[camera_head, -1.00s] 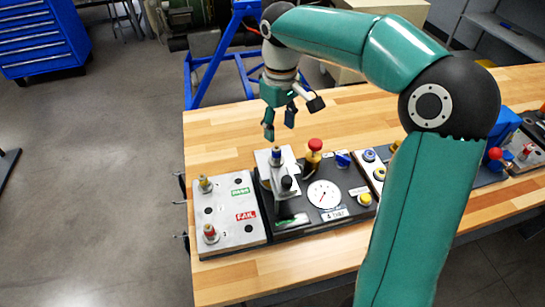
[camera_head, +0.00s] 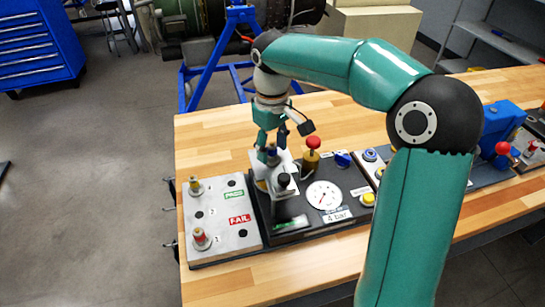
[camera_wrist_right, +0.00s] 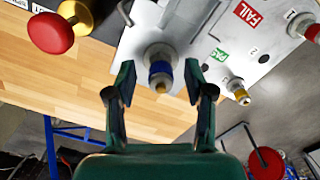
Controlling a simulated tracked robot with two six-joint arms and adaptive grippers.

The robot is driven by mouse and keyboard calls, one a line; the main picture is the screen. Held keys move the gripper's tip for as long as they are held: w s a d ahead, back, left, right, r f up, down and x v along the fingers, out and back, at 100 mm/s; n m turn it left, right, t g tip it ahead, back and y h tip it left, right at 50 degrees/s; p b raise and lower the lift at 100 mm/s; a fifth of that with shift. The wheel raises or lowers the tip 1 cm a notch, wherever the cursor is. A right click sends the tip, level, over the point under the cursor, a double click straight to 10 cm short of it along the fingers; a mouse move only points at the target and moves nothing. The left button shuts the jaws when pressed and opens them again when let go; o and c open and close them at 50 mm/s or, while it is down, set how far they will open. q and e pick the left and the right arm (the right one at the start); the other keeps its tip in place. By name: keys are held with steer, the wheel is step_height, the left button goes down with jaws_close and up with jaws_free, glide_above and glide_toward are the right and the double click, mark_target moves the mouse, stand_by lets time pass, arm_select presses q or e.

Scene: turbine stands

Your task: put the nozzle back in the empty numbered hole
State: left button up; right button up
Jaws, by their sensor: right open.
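The blue-banded nozzle (camera_head: 271,154) stands upright in the light block of the test fixture (camera_head: 283,207); it also shows in the right wrist view (camera_wrist_right: 160,70). My right gripper (camera_head: 270,143) is open just above it. In the right wrist view its fingers (camera_wrist_right: 160,82) stand either side of the nozzle with visible gaps. The grey numbered plate (camera_head: 220,212) is left of the fixture. It holds a yellow-banded nozzle (camera_head: 195,185) at its far left and a red-banded nozzle (camera_head: 201,238) at its near left. The hole marked 2 (camera_head: 198,213) between them is empty. My left gripper is not in view.
The fixture base carries a red knob (camera_head: 313,143) on a brass post, a round gauge (camera_head: 324,195) and a yellow button (camera_head: 368,199). PASS and FAIL labels mark further holes on the plate. The wooden table (camera_head: 215,140) is clear behind the plate.

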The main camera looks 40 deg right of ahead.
stand_by(0.6)
jaws_close()
stand_by(0.4)
